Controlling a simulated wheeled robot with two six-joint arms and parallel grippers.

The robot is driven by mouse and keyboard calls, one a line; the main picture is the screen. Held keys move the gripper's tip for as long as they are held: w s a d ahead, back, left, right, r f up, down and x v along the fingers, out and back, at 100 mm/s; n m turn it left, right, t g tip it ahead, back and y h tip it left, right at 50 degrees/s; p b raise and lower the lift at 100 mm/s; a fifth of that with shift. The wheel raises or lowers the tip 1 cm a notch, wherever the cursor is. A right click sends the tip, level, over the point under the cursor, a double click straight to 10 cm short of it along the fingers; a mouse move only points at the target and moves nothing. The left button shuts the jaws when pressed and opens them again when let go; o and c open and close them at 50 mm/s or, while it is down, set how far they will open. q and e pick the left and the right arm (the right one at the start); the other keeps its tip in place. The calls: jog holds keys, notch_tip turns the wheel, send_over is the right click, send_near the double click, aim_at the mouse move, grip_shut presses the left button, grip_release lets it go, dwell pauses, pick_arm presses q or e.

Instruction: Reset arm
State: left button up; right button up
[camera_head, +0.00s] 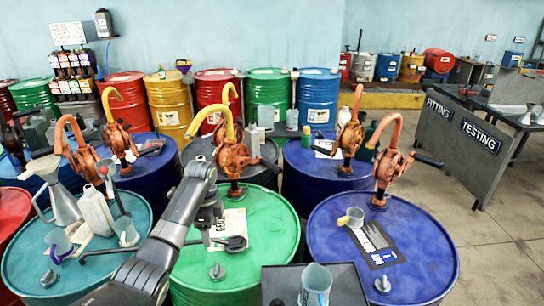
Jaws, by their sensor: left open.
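My left arm comes in from the bottom left. Its gripper (207,238) points down over the green drum (265,265), beside the orange hand pump (234,160) with the yellow spout. It is open, and I see nothing held in it; its fingertips are small and partly hard to make out. A clear beaker (316,283) stands on a dark box (350,284) at the bottom centre, apart from the gripper. My right gripper is not in view.
A teal drum (20,262) at the left holds a funnel (62,205) and several vessels. Open floor lies at the far right, before the grey tables (450,140).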

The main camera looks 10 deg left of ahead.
pick_arm(q)
jog(key=s+f+n+t, duration=0.1)
jog(key=s+f+n, duration=0.4)
jog(key=s, duration=0.4)
jog(key=s+f+n+t, duration=0.1)
jog(key=s+f+n, duration=0.1)
jog(key=s+f, duration=0.65)
jog(key=s+d+r+n+t+y, duration=0.1)
jog(key=s+r+n, duration=0.35)
jog(key=s, duration=0.65)
jog(key=s+d+r+n+t+y, duration=0.1)
jog(key=s+r+n, duration=0.3)
jog(key=s, duration=0.7)
notch_tip(320, 180, down, 34)
jog(key=a+n+g+b, duration=0.1)
jog(key=a+g+b, duration=0.1)
jog(key=b, duration=0.6)
jog(key=s+f+b, duration=0.3)
jog(key=s+f, duration=0.4)
jog(key=f, duration=0.4)
jog(key=s+d+f+h+b, duration=0.1)
jog(key=s+f+b, duration=0.2)
jog(key=s+f, duration=0.5)
notch_tip(320, 180, down, 3)
jog(key=shift+s+f+g+b, duration=0.1)
jog(key=shift+s+g+b, duration=0.05)
jog(key=shift+g+b, duration=0.2)
